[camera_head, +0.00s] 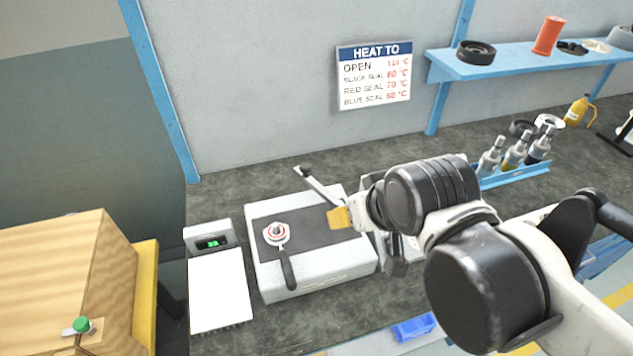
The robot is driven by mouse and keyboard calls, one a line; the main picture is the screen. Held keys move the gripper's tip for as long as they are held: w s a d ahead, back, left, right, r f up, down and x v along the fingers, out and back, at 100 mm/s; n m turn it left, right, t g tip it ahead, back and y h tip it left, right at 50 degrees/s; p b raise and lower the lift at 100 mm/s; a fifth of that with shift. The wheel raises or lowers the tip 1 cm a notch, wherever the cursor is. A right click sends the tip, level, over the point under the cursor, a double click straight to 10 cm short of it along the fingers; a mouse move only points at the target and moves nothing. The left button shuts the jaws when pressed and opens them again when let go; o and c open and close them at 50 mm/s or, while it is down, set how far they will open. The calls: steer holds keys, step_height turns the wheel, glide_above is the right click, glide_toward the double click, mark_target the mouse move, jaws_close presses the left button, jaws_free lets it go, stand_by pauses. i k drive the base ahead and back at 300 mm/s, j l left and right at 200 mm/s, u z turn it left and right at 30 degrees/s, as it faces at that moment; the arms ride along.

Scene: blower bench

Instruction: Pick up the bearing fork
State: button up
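The bearing fork (288,270) lies on the white heater box at the lower middle. Its dark handle points toward the front edge. Its head is at a round, pale bearing with a red ring (276,234); I cannot tell if the head goes around or under it. My arm comes in from the right, and my gripper (397,264) seems to be the dark part hanging below the wrist, right of the heater box and apart from the fork. Its fingers are too hidden to tell open from shut.
The heater box (315,277) has a dark top panel, a pale bar (319,186) and a tan block (340,217). A display unit (211,243) and white sheet (218,290) are left. A wooden crate (60,270) stands farther left. Bottles (515,150) stand behind my arm.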

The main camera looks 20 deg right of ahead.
mark_target(287, 271)
steer(key=j+z, duration=0.2)
steer(key=j, duration=0.2)
steer(key=k+j+z, duration=0.1)
steer(key=j+z, duration=0.15)
steer(key=j, duration=0.15)
steer(key=j+z, duration=0.2)
steer(key=j, duration=0.2)
steer(key=k+j+z, duration=0.45)
steer(key=j, duration=0.25)
steer(key=i+j, duration=0.05)
steer(key=i, duration=0.05)
